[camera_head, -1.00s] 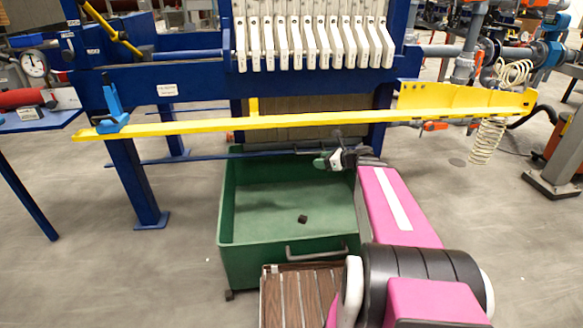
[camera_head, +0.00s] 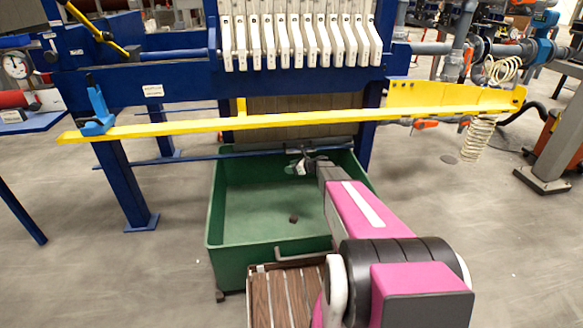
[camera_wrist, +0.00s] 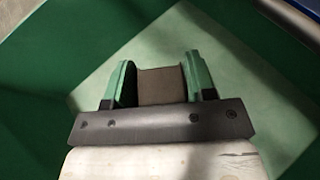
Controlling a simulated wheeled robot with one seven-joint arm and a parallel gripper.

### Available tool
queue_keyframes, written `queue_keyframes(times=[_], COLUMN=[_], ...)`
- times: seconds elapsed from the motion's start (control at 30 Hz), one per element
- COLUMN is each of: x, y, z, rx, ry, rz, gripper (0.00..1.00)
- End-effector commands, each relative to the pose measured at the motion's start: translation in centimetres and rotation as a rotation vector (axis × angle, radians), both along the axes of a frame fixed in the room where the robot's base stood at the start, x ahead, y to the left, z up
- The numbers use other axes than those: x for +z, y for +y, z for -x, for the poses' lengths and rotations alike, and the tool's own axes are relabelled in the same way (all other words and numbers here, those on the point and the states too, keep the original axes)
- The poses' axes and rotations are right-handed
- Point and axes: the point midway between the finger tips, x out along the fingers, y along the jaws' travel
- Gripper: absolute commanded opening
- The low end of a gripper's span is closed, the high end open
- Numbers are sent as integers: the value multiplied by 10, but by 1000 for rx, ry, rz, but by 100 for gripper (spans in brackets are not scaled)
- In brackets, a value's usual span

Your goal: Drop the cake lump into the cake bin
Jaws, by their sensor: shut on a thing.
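The green cake bin (camera_head: 225,225) stands on the floor below the press, open at the top. My gripper (camera_head: 303,165) is over the back part of the bin in the head view. In the wrist view my gripper (camera_wrist: 158,68) has its two green fingers shut on a brown, block-like cake lump (camera_wrist: 161,85). The bin's pale green floor and darker walls lie beneath and around it. The held lump is too small to make out in the head view. A small dark lump (camera_head: 293,218) lies on the bin floor.
A long yellow bar (camera_head: 300,122) crosses above the bin's back edge, with the blue press frame (camera_head: 180,80) and white plate handles (camera_head: 300,40) behind. A slatted brown surface (camera_head: 285,295) is in front of the bin. Grey floor is clear to the left.

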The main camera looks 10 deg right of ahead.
Motion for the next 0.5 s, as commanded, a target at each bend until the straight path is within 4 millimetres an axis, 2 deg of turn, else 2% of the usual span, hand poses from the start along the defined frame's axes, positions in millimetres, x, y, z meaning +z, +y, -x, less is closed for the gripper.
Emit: queue_keyframes(times=[0.5], x=[-49], y=[0], z=[-1], rx=[0], ry=[0], rz=[0], gripper=[25])
